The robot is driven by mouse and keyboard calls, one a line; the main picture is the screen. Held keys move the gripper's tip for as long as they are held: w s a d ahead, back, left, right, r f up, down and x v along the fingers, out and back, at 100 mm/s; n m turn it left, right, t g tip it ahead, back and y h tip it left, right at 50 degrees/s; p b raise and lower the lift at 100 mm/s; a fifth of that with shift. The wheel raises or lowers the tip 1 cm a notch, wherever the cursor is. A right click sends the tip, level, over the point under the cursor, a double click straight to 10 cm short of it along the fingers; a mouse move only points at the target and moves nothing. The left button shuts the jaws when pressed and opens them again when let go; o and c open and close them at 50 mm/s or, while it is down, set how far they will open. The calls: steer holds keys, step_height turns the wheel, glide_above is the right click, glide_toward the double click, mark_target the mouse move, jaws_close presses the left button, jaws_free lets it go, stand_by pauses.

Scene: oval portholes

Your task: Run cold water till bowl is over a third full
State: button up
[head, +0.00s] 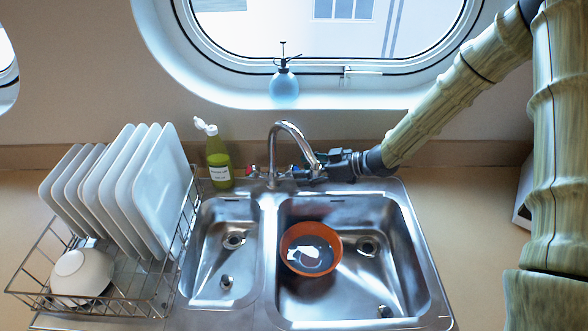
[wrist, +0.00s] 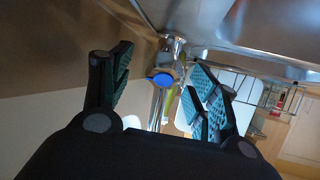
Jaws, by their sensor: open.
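The orange bowl (head: 288,243) sits in the right sink basin. Its inside is dark with bright reflections, like water; the exact level is hard to tell. The chrome faucet (head: 290,128) arches over the sink, and no stream shows clearly. A red-marked tap handle (head: 252,173) is left of its base. The blue-marked tap handle (wrist: 160,79) is between my fingers in the wrist view, with gaps on both sides. My gripper (head: 312,170) is open behind the sink, right of the faucet base; its open fingers (wrist: 158,66) also show in the wrist view. The spout partly hides the fingertips.
A green soap bottle (head: 218,160) stands left of the faucet. A wire dish rack (head: 150,300) with several white plates (head: 152,190) and a white bowl (head: 82,274) is at left. A blue spray bottle (head: 284,88) stands on the porthole sill. The left basin (head: 222,262) is empty.

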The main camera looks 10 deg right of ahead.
steer(key=shift+w+a+f+p, duration=0.15)
steer(key=shift+a+p, duration=0.15)
steer(key=shift+a, duration=0.8)
steer(key=shift+w+a+f, duration=0.45)
steer(key=shift+w+a, duration=0.05)
steer(key=shift+a, duration=0.05)
steer(key=shift+s+r, duration=0.1)
steer(key=shift+s, duration=0.05)
steer(key=c, duration=1)
